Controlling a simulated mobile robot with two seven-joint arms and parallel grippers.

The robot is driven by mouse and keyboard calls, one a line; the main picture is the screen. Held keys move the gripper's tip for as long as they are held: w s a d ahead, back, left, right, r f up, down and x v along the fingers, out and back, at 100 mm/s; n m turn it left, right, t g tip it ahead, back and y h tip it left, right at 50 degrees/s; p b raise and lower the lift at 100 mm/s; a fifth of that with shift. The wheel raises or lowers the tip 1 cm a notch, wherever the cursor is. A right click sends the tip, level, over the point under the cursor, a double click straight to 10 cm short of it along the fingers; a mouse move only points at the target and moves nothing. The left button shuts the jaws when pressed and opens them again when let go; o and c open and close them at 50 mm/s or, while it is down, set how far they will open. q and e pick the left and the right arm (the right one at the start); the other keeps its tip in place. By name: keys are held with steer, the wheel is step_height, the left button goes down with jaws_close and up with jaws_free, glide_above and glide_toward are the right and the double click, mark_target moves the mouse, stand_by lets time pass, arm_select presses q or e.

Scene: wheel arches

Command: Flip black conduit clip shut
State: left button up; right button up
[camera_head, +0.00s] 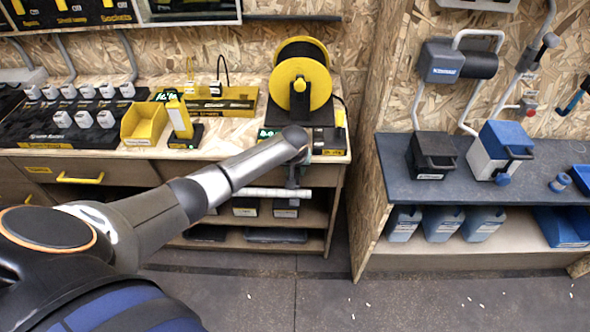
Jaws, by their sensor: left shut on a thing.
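My left arm reaches from the lower left to the front edge of the wooden workbench. My left gripper (293,191) points down there, below the bench top, and is shut at the right end of a pale ribbed rod (250,193). The rod lies level in front of the open lower shelf. My wrist and fingers hide part of that spot. I cannot clearly make out the black conduit clip; small dark parts around the fingers are too small to tell apart. My right gripper is not in view.
A yellow cable reel (300,83) stands on the workbench (225,143) above my gripper. A wooden divider (371,150) separates the blue-grey bench (455,187) at right. The floor (330,305) in front is largely clear.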

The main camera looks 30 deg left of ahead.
arm_select(q)
jaws_close()
